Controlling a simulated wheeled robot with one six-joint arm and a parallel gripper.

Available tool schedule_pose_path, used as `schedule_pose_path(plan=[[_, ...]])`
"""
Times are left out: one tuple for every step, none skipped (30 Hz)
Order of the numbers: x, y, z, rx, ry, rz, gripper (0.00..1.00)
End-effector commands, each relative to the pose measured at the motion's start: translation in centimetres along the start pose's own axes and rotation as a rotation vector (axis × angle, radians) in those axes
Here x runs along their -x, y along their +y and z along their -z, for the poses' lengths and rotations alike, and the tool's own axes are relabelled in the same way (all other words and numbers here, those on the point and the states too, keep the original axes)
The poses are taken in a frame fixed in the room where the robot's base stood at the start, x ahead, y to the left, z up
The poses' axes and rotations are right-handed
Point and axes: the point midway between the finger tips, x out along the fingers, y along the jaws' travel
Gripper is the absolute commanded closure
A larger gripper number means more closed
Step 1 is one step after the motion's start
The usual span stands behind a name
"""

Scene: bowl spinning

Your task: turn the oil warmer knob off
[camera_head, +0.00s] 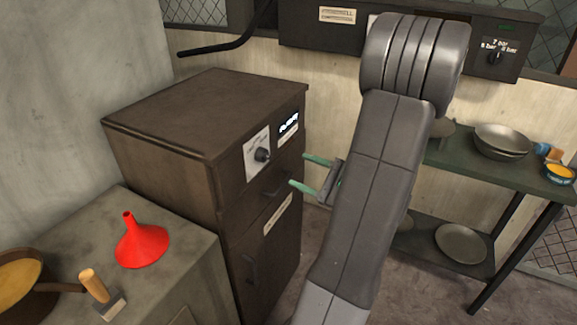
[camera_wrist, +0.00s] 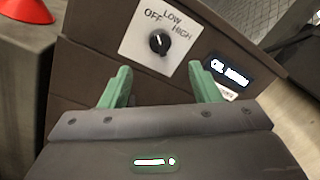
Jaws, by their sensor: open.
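The oil warmer (camera_head: 165,110) is a dark brown metal cabinet at the left in the head view. Its black knob (camera_head: 262,155) sits on a white plate on the front face. In the wrist view the knob (camera_wrist: 159,43) shows below the labels OFF, LOW and HIGH. Its white mark is small, and I cannot tell surely which label it points to. My gripper (camera_head: 306,171) has green fingers spread open and empty, in front of the cabinet and to the right of the knob. In the wrist view the fingers (camera_wrist: 159,78) point toward the panel, below the knob, apart from it.
A small lit display (camera_head: 288,124) sits beside the knob plate, with a handle (camera_head: 276,187) below. A red funnel (camera_head: 142,241) and a wooden-handled brush-like tool (camera_head: 103,295) stand on the grey counter at left. A shelf (camera_head: 455,160) with metal bowls (camera_head: 502,140) stands at right.

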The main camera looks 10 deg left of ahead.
Motion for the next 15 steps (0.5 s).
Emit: schedule_pose_path(plan=[[0.8,0.0,0.1,0.000,0.002,0.002,0.43],[1.2,0.0,0.1,0.000,0.002,0.002,0.43],[1.7,0.0,0.1,0.000,0.001,0.002,0.43],[2.0,0.0,0.1,0.000,0.002,0.002,0.43],[2.2,0.0,0.1,0.000,0.002,0.001,0.43],[2.5,0.0,0.1,0.000,0.001,0.001,0.43],[2.7,0.0,0.0,0.000,0.000,0.000,0.43],[2.8,0.0,0.0,-0.001,0.000,0.000,0.43],[3.0,0.0,0.0,-0.001,0.000,0.000,0.43],[3.1,0.0,0.0,0.000,0.000,0.000,0.43],[3.1,0.0,0.0,0.000,0.000,0.000,0.43],[3.2,0.0,0.0,0.000,0.000,0.000,0.43],[3.2,0.0,0.0,-0.001,0.000,0.000,0.43],[3.2,0.0,0.0,0.000,0.000,0.000,0.43],[3.2,0.0,0.0,0.000,-0.001,0.000,0.43]])
